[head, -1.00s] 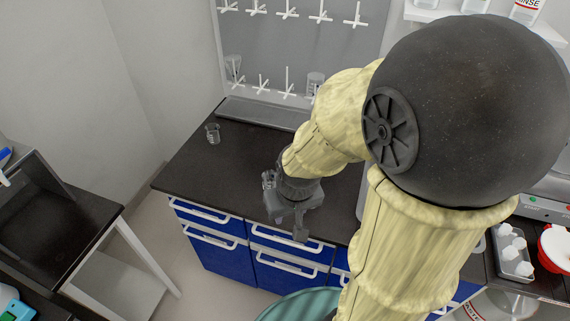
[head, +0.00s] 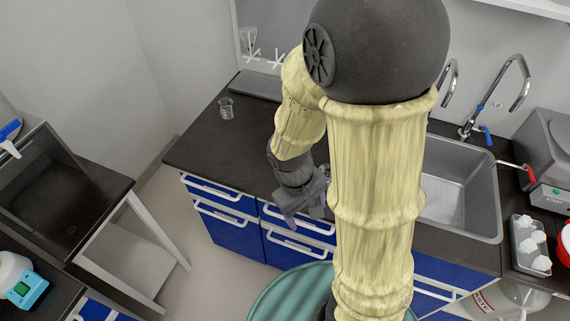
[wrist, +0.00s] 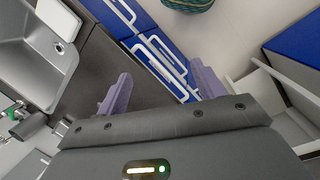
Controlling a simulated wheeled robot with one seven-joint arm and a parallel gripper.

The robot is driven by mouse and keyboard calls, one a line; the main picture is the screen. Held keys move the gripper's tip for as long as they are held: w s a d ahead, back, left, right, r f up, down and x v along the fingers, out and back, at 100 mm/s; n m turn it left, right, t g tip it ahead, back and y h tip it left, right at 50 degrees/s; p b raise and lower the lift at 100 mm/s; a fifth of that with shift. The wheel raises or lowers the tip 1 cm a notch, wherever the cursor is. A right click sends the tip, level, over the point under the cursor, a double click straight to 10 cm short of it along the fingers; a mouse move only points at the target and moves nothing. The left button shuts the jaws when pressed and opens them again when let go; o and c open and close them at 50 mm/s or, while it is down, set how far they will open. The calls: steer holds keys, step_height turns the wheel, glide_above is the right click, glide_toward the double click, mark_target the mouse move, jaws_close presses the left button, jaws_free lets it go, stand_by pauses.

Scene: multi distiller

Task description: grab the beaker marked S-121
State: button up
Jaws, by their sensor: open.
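A clear glass beaker (head: 226,108) stands upright on the dark counter at the left, near the back; no marking on it is readable, so I cannot tell whether it is S-121. My gripper (head: 298,208) is over the counter's front edge, right of and nearer than that beaker, and apart from it. A small glassy shape beside the gripper is mostly hidden by my arm; I cannot tell what it is. In the wrist view my gripper (wrist: 163,88) has its two purple-grey fingers spread, with nothing between them. No beaker shows in that view.
The dark counter (head: 200,150) is clear around the beaker. A drying rack (head: 262,55) with white pegs hangs behind it. A steel sink (head: 465,190) with taps lies to the right. Blue drawers (head: 235,235) are below, and a teal round top (head: 285,295) stands in front.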

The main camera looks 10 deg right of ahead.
step_height(320, 180, down, 6)
steer(key=w+d+n+t+h+b, duration=0.1)
steer(key=w+d+n+h+b, duration=0.1)
steer(key=n+h, duration=0.75)
steer(key=w+a+f+n+t, duration=0.1)
steer(key=w+a+n+t, duration=0.3)
steer(key=a+n+t, duration=0.2)
steer(key=w+a+f+n+t+y+b, duration=0.1)
steer(key=w+a+n+t, duration=0.3)
steer(key=n+t, duration=0.4)
steer(key=shift+w+a+f+n+t, duration=0.3)
steer(key=shift+a+f+n, duration=0.15)
steer(key=shift+a+f, duration=0.35)
steer(key=shift+r, duration=0.1)
steer(key=p+x, duration=0.2)
steer(key=x, duration=0.9)
steer(key=shift+w+d, duration=0.35)
steer(key=shift+w, duration=0.05)
steer(key=shift+w, duration=0.1)
